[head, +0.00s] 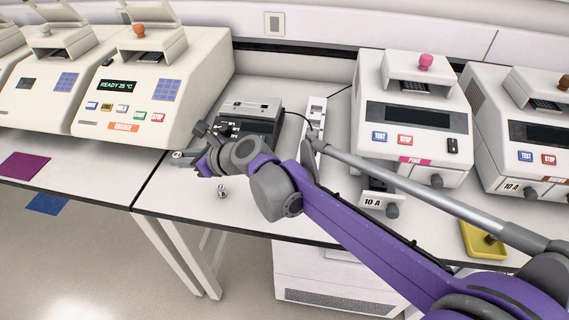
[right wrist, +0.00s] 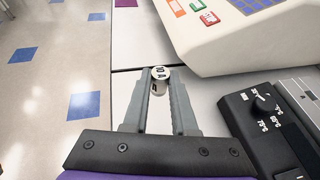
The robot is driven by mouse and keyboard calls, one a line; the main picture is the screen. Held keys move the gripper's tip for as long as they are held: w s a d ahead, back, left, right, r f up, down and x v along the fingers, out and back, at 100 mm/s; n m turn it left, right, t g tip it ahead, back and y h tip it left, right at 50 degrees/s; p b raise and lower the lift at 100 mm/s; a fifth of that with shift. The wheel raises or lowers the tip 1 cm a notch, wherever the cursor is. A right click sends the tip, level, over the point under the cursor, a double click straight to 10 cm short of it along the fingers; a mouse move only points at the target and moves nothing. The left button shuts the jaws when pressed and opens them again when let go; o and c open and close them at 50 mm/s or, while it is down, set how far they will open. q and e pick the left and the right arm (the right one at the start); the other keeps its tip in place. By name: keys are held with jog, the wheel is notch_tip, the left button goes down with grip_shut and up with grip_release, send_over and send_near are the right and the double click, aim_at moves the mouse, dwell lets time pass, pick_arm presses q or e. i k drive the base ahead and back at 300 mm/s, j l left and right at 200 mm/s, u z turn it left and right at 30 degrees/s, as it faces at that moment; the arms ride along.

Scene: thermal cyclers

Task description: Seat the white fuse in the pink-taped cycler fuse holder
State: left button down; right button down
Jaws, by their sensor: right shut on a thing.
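My right gripper (head: 190,156) is over the bench's front left part, left of the pink-taped cycler. In the right wrist view its fingers (right wrist: 159,92) are shut on a small pale cylinder with dark marks on its end, which looks like the white fuse (right wrist: 160,75). The pink-taped cycler (head: 415,105) stands at the centre right with pink tape (head: 415,160) on its front. Its fuse holder (head: 376,199), labelled 10 A, juts out low in front, partly behind my right arm. Its inside cannot be made out. My left gripper is not in view.
A dark tester with a dial (head: 250,116) stands behind my right gripper and also shows in the right wrist view (right wrist: 262,115). A small metallic piece (head: 222,191) is on the bench. A yellow tray (head: 483,240) is at right. An orange-labelled cycler (head: 150,85) stands left.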

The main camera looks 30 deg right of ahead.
aim_at(377, 184)
jog(key=k+l, duration=0.1)
jog(key=l, duration=0.25)
jog(key=k+l, duration=0.15)
jog(key=l, duration=0.2)
jog(key=k+l, duration=0.1)
jog(key=l, duration=0.3)
jog(key=k+l, duration=0.15)
jog(key=l, duration=0.2)
jog(key=k+l, duration=0.1)
jog(key=l, duration=0.25)
jog(key=k+l, duration=0.1)
jog(key=l, duration=0.25)
